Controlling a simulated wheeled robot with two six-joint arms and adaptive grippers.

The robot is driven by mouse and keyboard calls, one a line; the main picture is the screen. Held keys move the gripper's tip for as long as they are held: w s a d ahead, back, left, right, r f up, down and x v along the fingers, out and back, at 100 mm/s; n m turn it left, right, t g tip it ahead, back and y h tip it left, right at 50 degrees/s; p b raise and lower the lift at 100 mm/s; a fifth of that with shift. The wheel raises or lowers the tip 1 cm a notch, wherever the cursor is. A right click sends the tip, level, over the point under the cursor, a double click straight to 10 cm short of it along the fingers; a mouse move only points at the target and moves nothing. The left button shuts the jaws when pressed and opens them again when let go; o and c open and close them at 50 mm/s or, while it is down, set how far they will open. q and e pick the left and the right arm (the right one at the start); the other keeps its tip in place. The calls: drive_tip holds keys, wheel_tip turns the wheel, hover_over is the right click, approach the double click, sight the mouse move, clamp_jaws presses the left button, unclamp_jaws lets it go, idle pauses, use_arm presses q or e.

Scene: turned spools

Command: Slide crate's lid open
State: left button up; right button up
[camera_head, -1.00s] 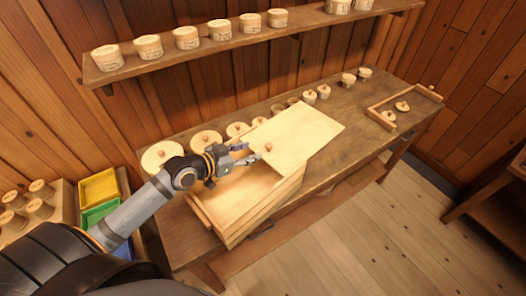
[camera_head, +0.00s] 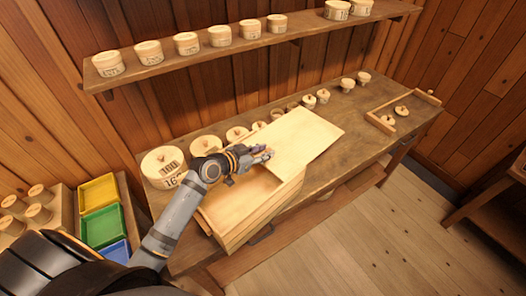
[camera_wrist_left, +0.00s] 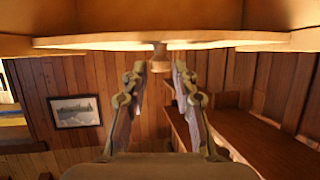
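The wooden crate (camera_head: 262,218) stands on the bench with its near-left part uncovered. Its pale flat lid (camera_head: 308,136) covers the far-right part and sticks out past the crate there. My left gripper (camera_head: 266,154) is at the lid's near-left end, where its fingers hide the knob in the head view. In the left wrist view the small knob (camera_wrist_left: 160,60) shows on the lid (camera_wrist_left: 200,41), between the tips of my left gripper (camera_wrist_left: 160,70). The fingers are apart, with a visible gap on each side of the knob. My right gripper is not in view.
Several lidded round boxes (camera_head: 163,165) line the bench (camera_head: 340,170) behind the crate. More stand on the wall shelf (camera_head: 230,51). Yellow (camera_head: 98,190), green and blue bins stand at the left.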

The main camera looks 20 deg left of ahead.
use_arm(q)
clamp_jaws()
drive_tip(key=shift+w+d+f+b, duration=0.1)
drive_tip(key=shift+w+d+b, duration=0.1)
drive_tip(key=shift+w+b, duration=0.3)
drive_tip(key=shift+d, duration=0.1)
drive_tip(key=o, duration=0.5)
unclamp_jaws()
drive_tip(key=shift+w, duration=0.1)
drive_tip(key=shift+v, duration=3.8)
